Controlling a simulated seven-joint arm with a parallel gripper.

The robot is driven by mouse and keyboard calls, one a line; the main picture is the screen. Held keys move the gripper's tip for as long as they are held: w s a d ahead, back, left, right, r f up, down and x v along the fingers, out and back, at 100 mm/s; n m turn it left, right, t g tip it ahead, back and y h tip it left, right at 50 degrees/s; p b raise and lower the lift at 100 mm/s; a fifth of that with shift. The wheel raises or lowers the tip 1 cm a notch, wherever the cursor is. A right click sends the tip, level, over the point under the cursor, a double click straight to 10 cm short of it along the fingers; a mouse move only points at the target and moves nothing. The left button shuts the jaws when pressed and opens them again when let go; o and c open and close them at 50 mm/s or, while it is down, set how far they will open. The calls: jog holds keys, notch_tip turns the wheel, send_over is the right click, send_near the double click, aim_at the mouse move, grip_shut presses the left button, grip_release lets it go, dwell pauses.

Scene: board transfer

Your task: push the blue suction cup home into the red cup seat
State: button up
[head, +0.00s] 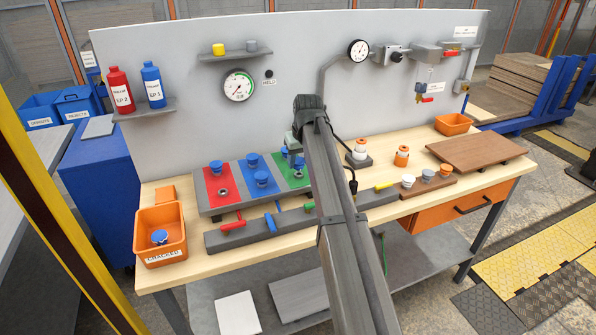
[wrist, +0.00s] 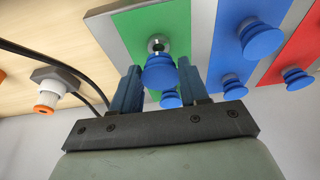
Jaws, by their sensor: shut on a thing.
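My gripper (wrist: 160,78) is shut on a blue suction cup (wrist: 159,73), between its two blue fingers, over the green panel (wrist: 130,22). A metal seat (wrist: 156,45) shows right beside the held cup; I cannot tell whether they touch. Another blue cup (wrist: 171,99) is on the green panel. In the head view my arm hides much of the gripper and the held cup. The red panel (head: 211,198) has a blue cup (head: 215,167) at its far end and a bare metal seat (head: 223,192) nearer the front. That bare seat is not visible in the wrist view.
The blue panel (head: 247,172) between carries two blue cups. Red (head: 232,222), blue and green levers line the front rail. An orange bin (head: 160,250) marked CRACKED holds a cup at left. White and orange fittings (head: 401,156) and black cables stand at right.

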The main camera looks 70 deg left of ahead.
aim_at(298, 159)
jog(key=shift+r, duration=0.15)
jog(key=shift+r, duration=2.1)
jog(key=shift+n, duration=0.8)
jog(key=s, duration=0.4)
jog(key=s+a, duration=0.1)
jog(key=s, duration=0.7)
jog(key=shift+s+a+r, duration=0.25)
jog(key=s+d+m, duration=0.1)
jog(key=s, duration=1)
jog(key=shift+s+d+r, duration=0.25)
jog(key=shift+r, duration=0.15)
jog(key=shift+f, duration=0.1)
